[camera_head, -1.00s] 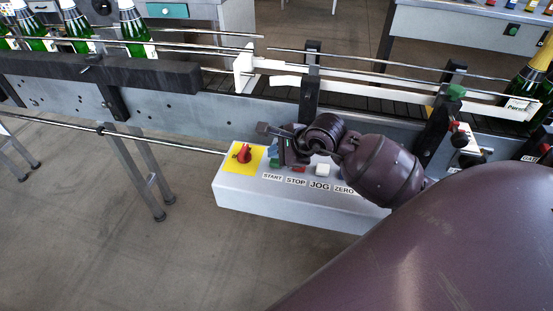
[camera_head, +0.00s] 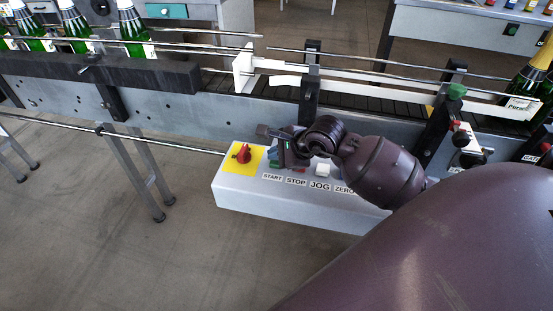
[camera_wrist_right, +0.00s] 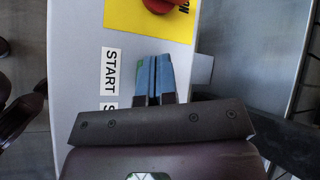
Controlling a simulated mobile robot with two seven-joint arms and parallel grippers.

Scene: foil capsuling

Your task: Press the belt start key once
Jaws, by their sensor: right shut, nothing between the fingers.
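The grey control box (camera_head: 240,188) stands in front of the conveyor. It carries a row of keys labelled START, STOP, JOG and ZERO. The green start key (camera_head: 274,164) is above the START label (camera_head: 272,177). My right gripper (camera_head: 268,147) is shut and empty, its blue fingertips close to the start key. In the right wrist view the fingertips (camera_wrist_right: 154,59) hide most of the key; a small green piece (camera_wrist_right: 140,66) shows at their left edge, level with the START label (camera_wrist_right: 110,68). I cannot tell whether they touch it. My left gripper is out of view.
The conveyor (camera_head: 200,105) with rails runs behind. Green bottles (camera_head: 130,22) stand at the left.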

